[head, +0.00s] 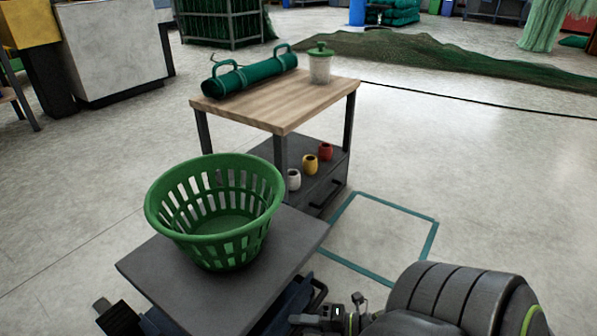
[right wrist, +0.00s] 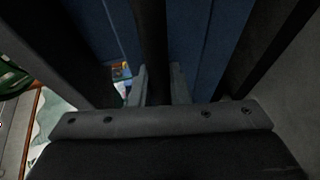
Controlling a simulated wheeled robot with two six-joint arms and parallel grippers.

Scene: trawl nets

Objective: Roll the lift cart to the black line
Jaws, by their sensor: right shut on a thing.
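The lift cart has a grey platform (head: 175,283) with blue parts below it and stands at the bottom of the head view. Its dark bar (head: 320,292) shows at the platform's right side. My right gripper (head: 325,318) is beside the cart at the bottom edge. In the right wrist view its fingers (right wrist: 157,88) are shut around a dark upright bar (right wrist: 151,45), with blue panels behind. The black line (head: 470,105) crosses the floor at upper right, beyond the wooden-topped table and apart from the cart. I cannot make out my left gripper.
A green basket (head: 215,248) stands on the platform. The wooden-topped table (head: 275,108) is just beyond the cart, carrying a green roll (head: 250,75) and a jar (head: 320,66). A teal floor outline (head: 428,240) lies at right. Open floor (head: 480,180) lies right of the table; nets (head: 400,50) are behind.

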